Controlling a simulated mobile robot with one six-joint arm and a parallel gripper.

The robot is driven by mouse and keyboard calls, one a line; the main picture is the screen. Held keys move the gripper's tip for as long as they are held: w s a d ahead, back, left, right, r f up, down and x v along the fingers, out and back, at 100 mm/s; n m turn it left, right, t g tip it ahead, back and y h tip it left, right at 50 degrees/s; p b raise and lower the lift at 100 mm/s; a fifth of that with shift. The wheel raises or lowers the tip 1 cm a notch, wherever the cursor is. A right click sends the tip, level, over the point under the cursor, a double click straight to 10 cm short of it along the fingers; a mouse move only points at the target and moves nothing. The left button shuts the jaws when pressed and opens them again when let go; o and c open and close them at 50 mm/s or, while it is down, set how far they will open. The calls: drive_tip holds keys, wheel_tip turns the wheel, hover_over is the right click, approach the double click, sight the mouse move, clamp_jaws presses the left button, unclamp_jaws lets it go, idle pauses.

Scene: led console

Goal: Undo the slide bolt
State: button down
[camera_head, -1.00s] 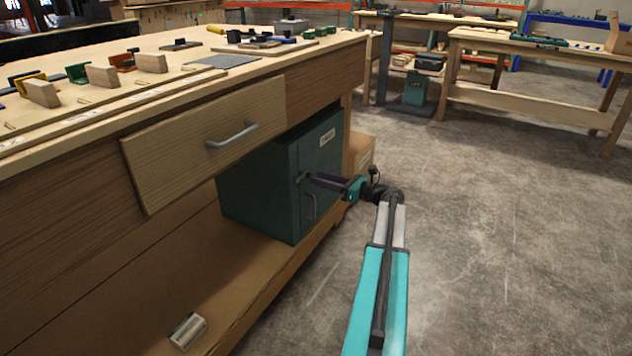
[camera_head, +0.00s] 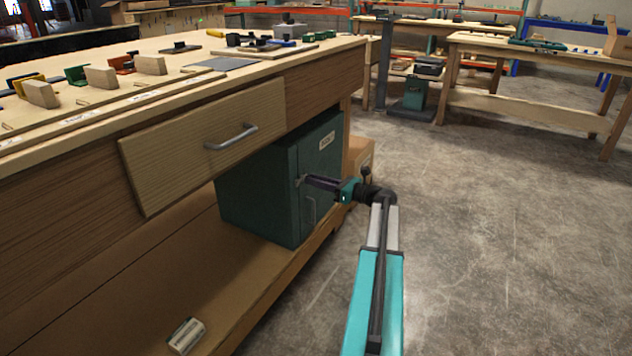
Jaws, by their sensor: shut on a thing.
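A dark green metal cabinet (camera_head: 258,196) stands on the lower shelf of the workbench, under the drawer. Its door faces right and carries a pale label (camera_head: 327,140) and a vertical handle (camera_head: 310,212). My gripper (camera_head: 304,181) is at the door's near edge, at the height of the slide bolt, and its jaws are shut on the bolt. The bolt itself is mostly hidden by the fingertips and too small to make out, so I cannot tell how far it is drawn. The door looks closed.
A wooden drawer (camera_head: 205,146) with a metal handle (camera_head: 231,137) sticks out above the cabinet. A cardboard box (camera_head: 358,160) stands behind the cabinet. A small white box (camera_head: 186,336) lies on the lower shelf (camera_head: 225,290). The concrete floor to the right is clear.

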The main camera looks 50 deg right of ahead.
sight(306, 173)
drive_tip(key=shift+w+d+r+p, duration=0.1)
drive_tip(key=shift+w+d+p, duration=0.05)
drive_tip(key=shift+d+p, duration=0.35)
drive_tip(key=shift+w+d+r+p, duration=0.1)
drive_tip(key=shift+d+p, duration=0.3)
drive_tip(key=shift+p, duration=0.2)
drive_tip(key=shift+w+d+f+p, duration=0.15)
drive_tip(key=shift+d+p, duration=0.35)
drive_tip(key=shift+d, duration=0.05)
drive_tip(key=c, duration=1.6)
unclamp_jaws()
drive_tip(key=shift+d, duration=0.1)
drive_tip(key=shift+c, duration=0.2)
drive_tip(key=p+v, duration=0.4)
drive_tip(key=v, duration=1)
